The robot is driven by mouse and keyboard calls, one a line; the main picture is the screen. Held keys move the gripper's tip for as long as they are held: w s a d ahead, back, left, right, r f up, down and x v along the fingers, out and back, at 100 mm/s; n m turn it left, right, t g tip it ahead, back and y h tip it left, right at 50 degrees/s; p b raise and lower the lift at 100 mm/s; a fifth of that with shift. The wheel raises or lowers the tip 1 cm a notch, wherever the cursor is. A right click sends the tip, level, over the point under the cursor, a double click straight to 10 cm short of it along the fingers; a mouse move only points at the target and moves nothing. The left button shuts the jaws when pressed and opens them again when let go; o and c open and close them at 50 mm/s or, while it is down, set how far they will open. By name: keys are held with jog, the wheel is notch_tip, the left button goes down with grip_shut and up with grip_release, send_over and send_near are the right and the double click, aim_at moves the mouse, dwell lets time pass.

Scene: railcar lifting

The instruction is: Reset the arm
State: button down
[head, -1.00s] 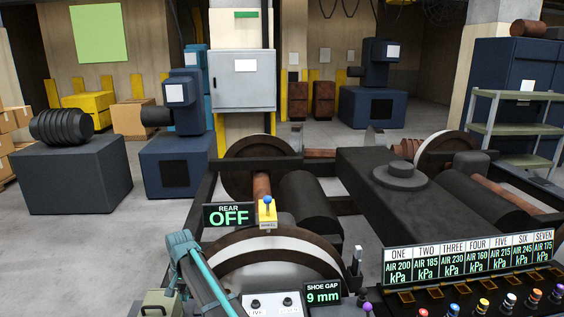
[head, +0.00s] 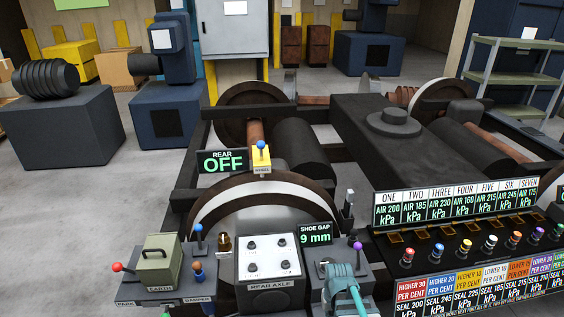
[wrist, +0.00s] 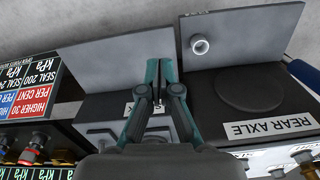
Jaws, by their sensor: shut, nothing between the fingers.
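My teal gripper (head: 343,282) shows at the bottom of the head view, over a grey box just right of the rear axle panel (head: 268,268). In the wrist view my gripper (wrist: 163,64) points up the picture, its two fingers together and nothing between them. A grey panel lies behind the fingertips there. I cannot tell from the pictures whether the fingertips touch anything. The rest of the arm is out of the head view.
The console (head: 480,240) with seven coloured knobs stands right of the gripper. A box marked EARTH (head: 157,262) and a red-knobbed lever (head: 117,267) are at left. The sign reading REAR OFF (head: 223,161) and the shoe gap display (head: 315,234) stand behind. Open floor lies farther left.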

jog(key=s+f+g, duration=0.2)
jog(key=s+f, duration=0.4)
jog(key=s, duration=0.4)
jog(key=s+f+g, duration=0.2)
jog(key=s+f, duration=0.4)
jog(key=s, duration=0.4)
jog(key=s+d+f+g, duration=0.1)
jog(key=s+f+g, duration=0.1)
jog(key=s+f, duration=0.4)
jog(key=s, duration=0.5)
jog(key=shift+f+g, duration=0.25)
jog(key=shift+g, duration=0.15)
jog(key=shift+w+d, duration=0.1)
